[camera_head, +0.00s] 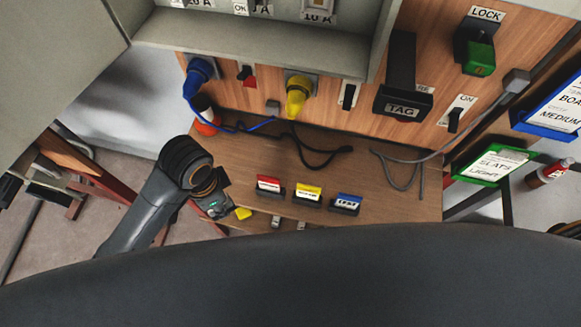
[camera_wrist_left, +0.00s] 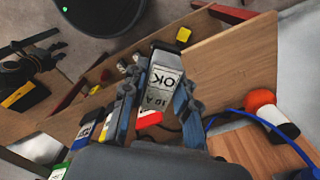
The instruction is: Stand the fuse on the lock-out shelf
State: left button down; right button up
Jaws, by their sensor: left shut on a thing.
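In the head view my left arm hides most of the gripper and the fuse, at the left end of a wooden shelf (camera_head: 330,185). I cannot tell whether this is the lock-out shelf.
A blue plug (camera_head: 200,72), a yellow plug (camera_head: 297,95), a black TAG box (camera_head: 402,104) and a green-and-black lock switch (camera_head: 478,57) are on the panel. Loose cables lie at the back; the middle is clear.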

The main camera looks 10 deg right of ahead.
pick_arm(q)
jog(key=shift+w, duration=0.1)
jog(key=w+f, duration=0.3)
jog(key=w, duration=0.1)
jog(key=w+f+p, duration=0.1)
jog(key=w+f, duration=0.2)
jog(key=w, duration=0.1)
jog(key=w+f+p, duration=0.1)
jog(key=w+f, duration=0.2)
jog(key=w, duration=0.2)
jog(key=shift+d, duration=0.1)
jog(key=shift+w+f, duration=0.35)
notch_tip(320, 180, down, 3)
jog(key=shift+f, duration=0.2)
jog(key=c, duration=1)
grip_release()
pick_arm(e)
jog(key=shift+w+a+r, duration=0.1)
jog(key=shift+w+r, duration=0.1)
jog(key=shift+r, duration=0.35)
jog(key=shift+w+a+r, duration=0.1)
jog(key=shift+w+r, duration=0.05)
jog(key=shift+r, duration=0.35)
jog(key=shift+d, duration=0.1)
